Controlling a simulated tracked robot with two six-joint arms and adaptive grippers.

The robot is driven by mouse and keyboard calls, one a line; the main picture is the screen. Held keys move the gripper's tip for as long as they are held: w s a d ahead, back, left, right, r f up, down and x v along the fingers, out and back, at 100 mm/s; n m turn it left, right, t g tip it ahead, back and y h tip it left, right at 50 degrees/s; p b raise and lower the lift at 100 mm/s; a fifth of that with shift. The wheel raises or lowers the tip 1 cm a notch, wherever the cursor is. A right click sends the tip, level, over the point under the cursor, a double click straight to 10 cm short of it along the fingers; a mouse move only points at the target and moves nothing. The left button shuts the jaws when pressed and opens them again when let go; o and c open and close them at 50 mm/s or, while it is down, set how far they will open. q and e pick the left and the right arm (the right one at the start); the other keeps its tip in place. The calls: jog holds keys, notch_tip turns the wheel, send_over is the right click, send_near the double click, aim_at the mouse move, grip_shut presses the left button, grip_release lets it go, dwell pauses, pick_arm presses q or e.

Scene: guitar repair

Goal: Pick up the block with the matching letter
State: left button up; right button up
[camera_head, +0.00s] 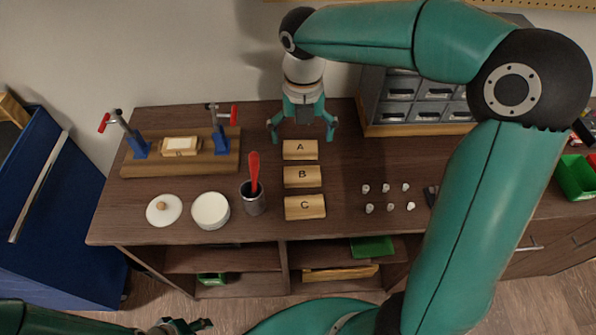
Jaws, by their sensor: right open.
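Three wooden blocks stand in a column on the brown workbench: block A (300,150) at the back, block B (302,177) in the middle and block C (305,208) at the front. My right gripper (302,134) is open and empty, pointing down just behind block A, its fingers spread about as wide as the block. I cannot tell its height above the bench. A pale wooden piece (180,146) lies on the clamp board at the left; its marking is too small to read. My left gripper (180,326) shows partly at the bottom edge, away from the blocks.
A dark cup (252,200) with a red-handled tool stands left of block C, near a white round container (210,210) and its lid (164,210). Several small white knobs (388,198) lie to the right. A drawer cabinet (410,98) stands behind. Blue clamps (136,143) rise at the left.

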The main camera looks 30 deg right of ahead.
send_over(302, 174)
jog(key=f, duration=0.9)
jog(key=shift+s+a, duration=0.2)
jog(key=f, duration=0.5)
jog(key=shift+w+d+p, duration=0.2)
jog(key=shift+w+p, duration=0.05)
jog(key=shift+p, duration=0.15)
jog(key=c, duration=0.8)
